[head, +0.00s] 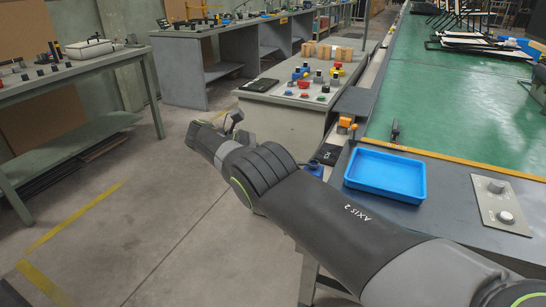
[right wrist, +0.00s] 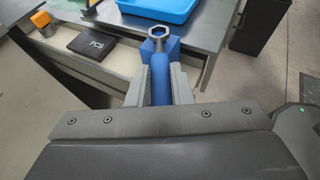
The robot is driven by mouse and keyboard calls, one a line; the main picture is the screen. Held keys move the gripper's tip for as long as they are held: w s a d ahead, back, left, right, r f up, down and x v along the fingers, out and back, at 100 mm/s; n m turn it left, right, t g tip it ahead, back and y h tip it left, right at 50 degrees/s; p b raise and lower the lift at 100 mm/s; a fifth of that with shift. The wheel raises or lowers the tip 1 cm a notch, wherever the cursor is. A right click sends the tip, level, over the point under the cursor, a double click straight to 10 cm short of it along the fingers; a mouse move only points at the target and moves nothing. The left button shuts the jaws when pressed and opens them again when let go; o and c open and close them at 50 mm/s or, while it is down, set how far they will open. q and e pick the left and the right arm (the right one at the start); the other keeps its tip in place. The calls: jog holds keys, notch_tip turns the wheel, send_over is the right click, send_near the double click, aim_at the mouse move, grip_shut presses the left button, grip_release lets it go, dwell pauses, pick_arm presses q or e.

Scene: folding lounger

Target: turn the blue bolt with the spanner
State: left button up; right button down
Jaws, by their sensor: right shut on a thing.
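My right gripper (right wrist: 158,84) is shut on the blue handle of the spanner (right wrist: 160,70). The spanner's grey ring end (right wrist: 158,31) points away from the gripper. A blue block-like part (right wrist: 173,48) shows just behind and below the ring, at the bench edge; I take it for the blue bolt, but its shape is partly hidden by the spanner. I cannot tell whether the ring touches it. In the head view a blue part (head: 314,168) shows behind my right arm. The right gripper (head: 232,122) is at the arm's far end there. My left gripper is out of view.
A blue tray (head: 386,194) sits on the grey bench, beside a panel with knobs (head: 503,204). A black box marked PCS (right wrist: 92,43) and an orange part (right wrist: 40,24) are left of the spanner. The floor (head: 180,220) to the left is open.

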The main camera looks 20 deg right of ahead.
dwell(0.4)
jog(key=shift+f+b, duration=0.2)
jog(key=shift+b, duration=0.15)
dwell(1.1)
jog(key=c, duration=1.2)
grip_release()
